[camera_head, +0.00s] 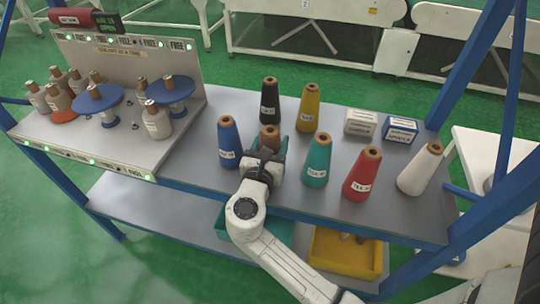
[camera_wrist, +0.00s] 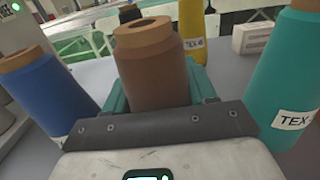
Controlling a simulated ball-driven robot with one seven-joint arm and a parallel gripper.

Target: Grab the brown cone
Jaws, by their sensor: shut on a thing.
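The brown cone (camera_head: 269,137) stands upright on the grey table in the head view, with its lower part hidden behind my gripper. In the wrist view the brown cone (camera_wrist: 152,72) fills the middle, with its lighter brown top facing me. My gripper (camera_head: 268,152) reaches in from the front edge of the table. Its teal fingers lie on both sides of the cone in the wrist view (camera_wrist: 160,90), shut on it. The cone's base is hidden behind the dark gripper plate.
A blue cone (camera_head: 228,142) stands close on the left and a teal cone (camera_head: 317,160) close on the right. Black (camera_head: 269,101) and yellow (camera_head: 307,108) cones stand behind. Red (camera_head: 362,174) and white (camera_head: 420,170) cones are farther right. A spool rack (camera_head: 120,75) stands left.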

